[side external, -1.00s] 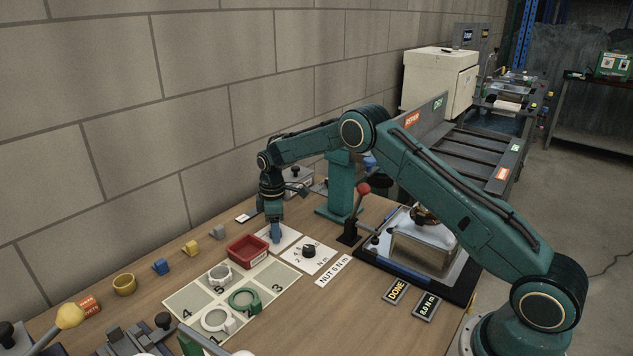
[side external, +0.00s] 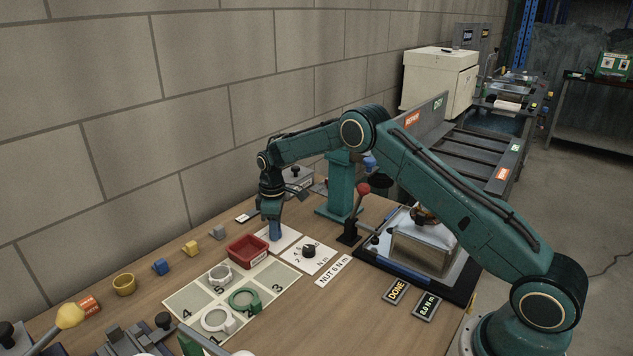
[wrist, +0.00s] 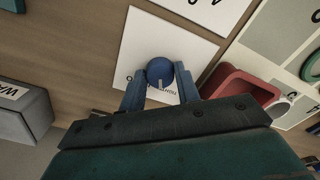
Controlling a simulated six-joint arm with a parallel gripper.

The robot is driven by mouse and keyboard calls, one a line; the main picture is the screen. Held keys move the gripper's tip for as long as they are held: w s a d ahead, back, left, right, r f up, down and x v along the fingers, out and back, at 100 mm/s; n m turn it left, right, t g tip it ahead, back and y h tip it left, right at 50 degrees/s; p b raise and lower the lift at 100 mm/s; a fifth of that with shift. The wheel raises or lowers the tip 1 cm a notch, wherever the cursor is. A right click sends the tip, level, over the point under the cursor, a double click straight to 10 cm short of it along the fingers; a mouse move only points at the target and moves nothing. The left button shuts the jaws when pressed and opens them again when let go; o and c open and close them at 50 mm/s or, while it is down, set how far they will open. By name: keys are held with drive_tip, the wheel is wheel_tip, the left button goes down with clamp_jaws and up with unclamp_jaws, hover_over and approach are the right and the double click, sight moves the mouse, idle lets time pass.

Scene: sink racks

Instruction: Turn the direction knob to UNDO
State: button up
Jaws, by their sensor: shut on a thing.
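The direction knob (wrist: 160,70) is round and blue, with a light pointer line that faces the lower edge of the wrist view. It stands on a white card (wrist: 180,47). Dark lettering on the card is partly hidden by the fingers and cannot be read in full. My gripper (wrist: 160,80) has a blue finger on each side of the knob and is shut on it. In the side external view my gripper (side external: 275,230) points straight down over the white card (side external: 290,236), and its fingers hide the knob.
A red tray (side external: 247,251) stands close beside my gripper. A second card with a black knob (side external: 309,251) lies to the right. A numbered mat (side external: 186,300) with rings is in front. A red-balled lever (side external: 363,189) stands further right.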

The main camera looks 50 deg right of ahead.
drive_tip(key=m, duration=1.1)
drive_tip(key=shift+a+m, duration=0.1)
drive_tip(key=shift+m, duration=0.3)
drive_tip(key=o, duration=1)
drive_tip(key=shift+r, duration=0.2)
wheel_tip(320, 180, up, 14)
drive_tip(key=shift+f, duration=0.2)
